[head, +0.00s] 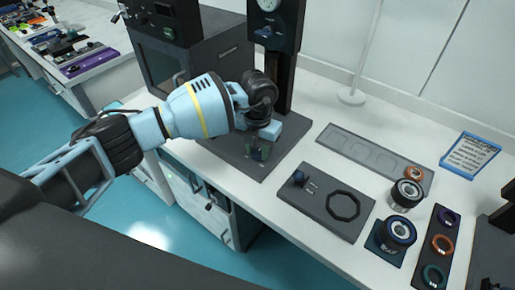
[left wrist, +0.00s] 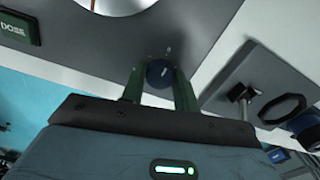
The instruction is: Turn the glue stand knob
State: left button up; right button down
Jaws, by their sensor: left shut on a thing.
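The glue stand has a dark base plate (head: 293,128), a black column (head: 280,80) and a head with a round gauge (head: 272,20). Its small dark round knob (left wrist: 160,72) with a light mark shows in the left wrist view, on the grey base plate. My left gripper (left wrist: 160,88) is shut on the knob, one green finger on each side. In the head view my left gripper (head: 262,150) points down at the front of the base plate and hides the knob. A green DOSE button (left wrist: 18,27) sits left of the knob. My right gripper is not in view.
A grey plate with a black ring (head: 343,205) lies right of the stand. Beyond are a shallow tray (head: 350,145), two lens-like cylinders (head: 405,195), a strip of coloured rings (head: 441,245) and a blue-edged sign (head: 470,155). A dark cabinet (head: 225,60) stands behind left.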

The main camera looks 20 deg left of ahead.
pick_arm(q)
jog(key=m, duration=0.5)
jog(key=m+b, duration=0.1)
jog(key=m, duration=0.5)
jog(key=shift+m, duration=0.4)
jog(key=m+b, duration=0.2)
jog(key=m, duration=0.4)
jog(key=m+b, duration=0.1)
jog(key=m, duration=0.2)
jog(key=shift+m, duration=0.3)
jog(key=shift+m+b, duration=0.35)
jog(key=shift+m, duration=0.65)
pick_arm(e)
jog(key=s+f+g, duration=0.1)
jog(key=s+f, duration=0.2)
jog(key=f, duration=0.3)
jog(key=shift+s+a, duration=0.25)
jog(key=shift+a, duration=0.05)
pick_arm(q)
jog(key=shift+r, duration=0.1)
jog(key=o, duration=1)
jog(key=shift+c, duration=0.2)
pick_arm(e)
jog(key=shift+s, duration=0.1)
